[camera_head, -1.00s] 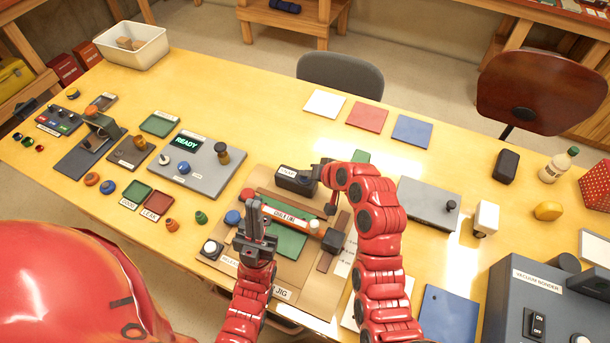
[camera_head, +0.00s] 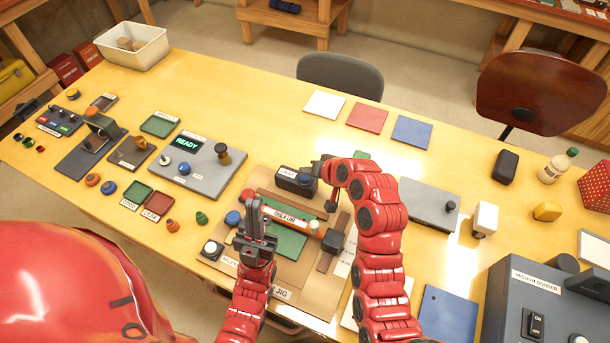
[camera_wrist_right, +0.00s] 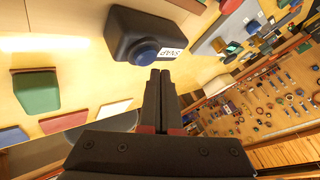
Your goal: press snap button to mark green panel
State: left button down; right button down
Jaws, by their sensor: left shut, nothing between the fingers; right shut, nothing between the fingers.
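The green panel (camera_head: 287,241) lies flat in the brown jig, partly covered by the chalk line bar (camera_head: 291,217) stretched across it. The snap button (camera_wrist_right: 144,52) is a blue dome on a dark box labelled SNAP (camera_wrist_right: 124,27); the box (camera_head: 288,176) stands at the jig's back edge. My right gripper (camera_wrist_right: 160,73) is shut and empty, its fingertips close beside the button; contact cannot be told. In the head view it (camera_head: 323,166) is beside the box. My left gripper (camera_head: 253,203) is shut and empty, upright at the bar's left end, hiding part of it.
A grey console with a READY screen (camera_head: 187,144) stands left of the jig. A grey plate (camera_head: 422,202) lies right of my right arm, and the vacuum bonder (camera_head: 513,300) fills the front right. White, red and blue squares (camera_head: 367,116) lie behind. Open table lies between.

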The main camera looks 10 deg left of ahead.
aim_at(307, 180)
jog(key=shift+r+p, duration=0.75)
jog(key=shift+r, duration=1.8)
jog(key=shift+f, duration=0.1)
